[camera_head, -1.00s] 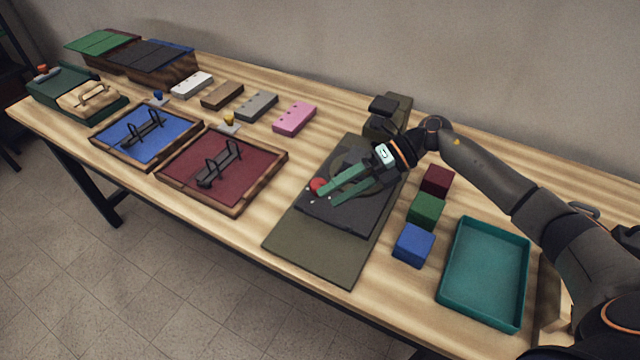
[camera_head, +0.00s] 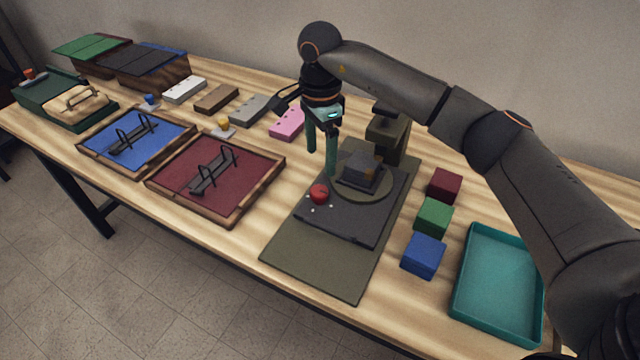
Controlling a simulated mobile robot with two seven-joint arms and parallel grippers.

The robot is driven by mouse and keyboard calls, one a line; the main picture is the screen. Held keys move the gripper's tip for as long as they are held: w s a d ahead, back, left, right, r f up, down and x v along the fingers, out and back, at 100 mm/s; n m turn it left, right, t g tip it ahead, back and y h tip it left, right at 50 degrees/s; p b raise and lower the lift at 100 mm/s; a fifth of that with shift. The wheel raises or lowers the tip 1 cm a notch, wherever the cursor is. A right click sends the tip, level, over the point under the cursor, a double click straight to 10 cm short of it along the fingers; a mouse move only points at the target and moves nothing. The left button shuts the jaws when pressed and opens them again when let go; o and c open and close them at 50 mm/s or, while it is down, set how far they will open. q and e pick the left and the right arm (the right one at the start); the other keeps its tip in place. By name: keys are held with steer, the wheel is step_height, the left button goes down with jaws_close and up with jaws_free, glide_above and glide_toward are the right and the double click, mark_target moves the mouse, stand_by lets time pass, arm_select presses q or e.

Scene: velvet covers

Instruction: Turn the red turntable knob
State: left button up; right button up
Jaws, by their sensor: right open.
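All this rests on an olive mat (camera_head: 310,258). My right gripper (camera_head: 321,168) is open and empty, pointing down above and behind the knob, to the left of the turntable. Its fingers are apart from the knob. My left gripper is not in view.
An olive post-like device (camera_head: 388,135) stands behind the turntable. Dark red (camera_head: 444,185), green (camera_head: 433,217) and blue (camera_head: 424,255) blocks lie to the right, beside a teal tray (camera_head: 462,305). A maroon-lined tray (camera_head: 240,190) with a black-handled piece is to the left.

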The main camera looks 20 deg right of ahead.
mark_target(320, 190)
step_height(320, 190, down, 10)
steer(key=shift+r+p, duration=0.2)
steer(key=shift+p, duration=0.1)
steer(key=shift+c, duration=0.3)
jaws_close()
